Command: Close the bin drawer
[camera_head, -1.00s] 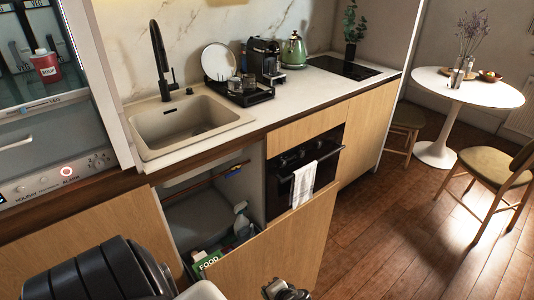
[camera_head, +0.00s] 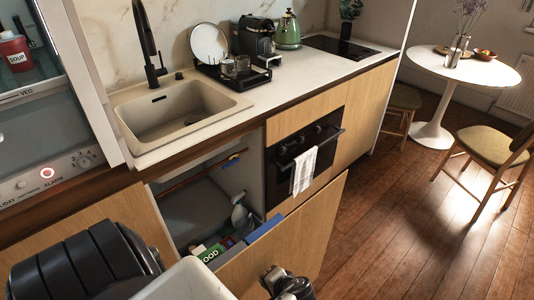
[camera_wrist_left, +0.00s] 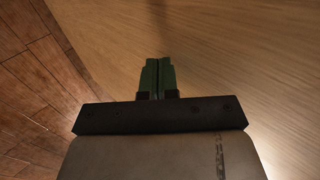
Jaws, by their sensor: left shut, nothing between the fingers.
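The bin drawer stands pulled out below the sink in the head view, its plain wooden front (camera_head: 292,240) well away from the cabinet. Inside are a green box marked FOOD (camera_head: 207,254), a spray bottle (camera_head: 241,214) and a blue item (camera_head: 262,230). In the left wrist view my left gripper (camera_wrist_left: 158,68) is shut and empty, its greenish fingers pointing at a wooden panel (camera_wrist_left: 230,50) that looks like the drawer front. I cannot tell whether they touch it. In the head view parts of my arm hide the lower left of the drawer. My right gripper is not in view.
The sink (camera_head: 180,112) and counter (camera_head: 300,70) are above the drawer. The oven (camera_head: 300,155), with a white towel (camera_head: 303,170), is beside it. Open wooden floor (camera_head: 410,225) lies to the right, with a round table (camera_head: 463,70) and a chair (camera_head: 490,150).

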